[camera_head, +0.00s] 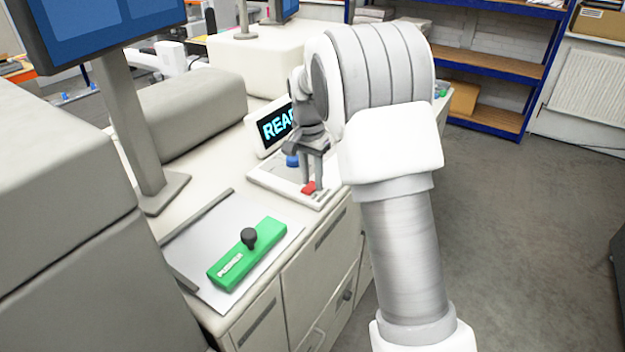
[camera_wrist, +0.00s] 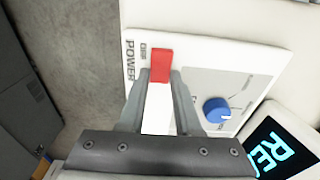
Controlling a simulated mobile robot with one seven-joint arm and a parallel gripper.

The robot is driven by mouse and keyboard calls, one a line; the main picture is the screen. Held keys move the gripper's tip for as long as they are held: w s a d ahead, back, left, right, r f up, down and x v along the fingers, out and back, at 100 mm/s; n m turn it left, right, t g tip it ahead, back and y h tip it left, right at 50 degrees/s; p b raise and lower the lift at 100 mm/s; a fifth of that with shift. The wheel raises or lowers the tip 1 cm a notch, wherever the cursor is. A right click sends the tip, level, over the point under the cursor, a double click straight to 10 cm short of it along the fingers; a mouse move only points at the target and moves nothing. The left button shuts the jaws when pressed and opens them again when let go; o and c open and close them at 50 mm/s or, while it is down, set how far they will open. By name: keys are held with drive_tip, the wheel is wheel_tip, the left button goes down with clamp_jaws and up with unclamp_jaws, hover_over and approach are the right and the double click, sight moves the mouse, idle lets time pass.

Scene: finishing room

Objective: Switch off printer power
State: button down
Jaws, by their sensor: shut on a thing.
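The printer's control panel (camera_head: 264,175) is a pale plate on the printer's top. It carries a red power switch (camera_head: 309,187) near its front edge, and the switch also shows in the wrist view (camera_wrist: 162,65), next to printed words reading POWER and OFF. My gripper (camera_head: 314,181) points down at the switch; in the wrist view its fingertips (camera_wrist: 162,77) lie on both sides of the red switch, shut on it. A blue knob (camera_wrist: 217,110) with a dial sits beside it on the panel. The lit display (camera_head: 275,124) shows READ, partly hidden by my arm.
A green block (camera_head: 247,254) with a black knob lies on a grey sheet at the front left. A monitor on a post (camera_head: 128,125) stands at the left. Blue shelves (camera_head: 490,65) stand at the back. The floor (camera_head: 520,230) at the right is clear.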

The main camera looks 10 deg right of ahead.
drive_tip(key=shift+s+a+f+t+h+b, duration=0.2)
drive_tip(key=shift+t+h+b, duration=0.3)
drive_tip(key=shift+b, duration=0.35)
drive_tip(key=shift+r+t+h+b, duration=0.25)
drive_tip(key=shift+t+h+b, duration=0.05)
drive_tip(key=shift+b, duration=0.1)
drive_tip(key=c, duration=0.6)
unclamp_jaws()
drive_tip(key=p+v, duration=0.1)
drive_tip(key=v, duration=1.6)
drive_tip(key=shift+r, duration=0.3)
